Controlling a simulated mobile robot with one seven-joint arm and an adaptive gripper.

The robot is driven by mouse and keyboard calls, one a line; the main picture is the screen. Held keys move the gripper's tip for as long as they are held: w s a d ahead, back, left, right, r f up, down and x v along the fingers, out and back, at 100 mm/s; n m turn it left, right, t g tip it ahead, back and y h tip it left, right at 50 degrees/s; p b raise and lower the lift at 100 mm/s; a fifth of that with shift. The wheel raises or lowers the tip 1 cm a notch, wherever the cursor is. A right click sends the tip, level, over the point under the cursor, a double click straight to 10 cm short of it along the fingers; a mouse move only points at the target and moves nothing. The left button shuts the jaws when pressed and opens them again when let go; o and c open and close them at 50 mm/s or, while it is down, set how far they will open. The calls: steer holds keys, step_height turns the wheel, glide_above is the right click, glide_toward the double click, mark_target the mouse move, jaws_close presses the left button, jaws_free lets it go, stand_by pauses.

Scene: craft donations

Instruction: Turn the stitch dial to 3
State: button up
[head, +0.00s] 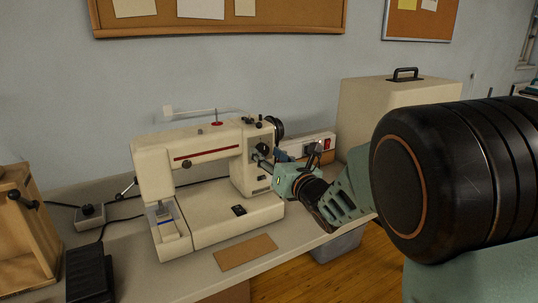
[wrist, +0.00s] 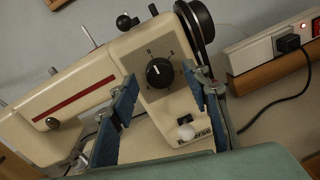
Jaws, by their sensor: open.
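The cream sewing machine (head: 215,160) stands on the table, its pillar end toward my arm. Its black stitch dial (wrist: 160,73) shows in the wrist view on the pillar's face, with small marks around it and a pale pointer line. No contact with the dial is visible. In the head view my gripper (head: 268,163) is close to the pillar face and partly covers it.
A white reverse lever (wrist: 187,132) is below the dial, and a black handwheel (wrist: 196,20) is above it. A power strip (wrist: 268,52) with a plug and cord lies to the right. A beige case (head: 390,105) stands behind. A brown mat (head: 245,252) lies in front.

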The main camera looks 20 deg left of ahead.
steer(key=shift+w+a, duration=0.2)
steer(key=shift+c, duration=0.7)
steer(key=c, duration=1)
steer(key=shift+m+b, duration=0.3)
steer(key=shift+b, duration=0.05)
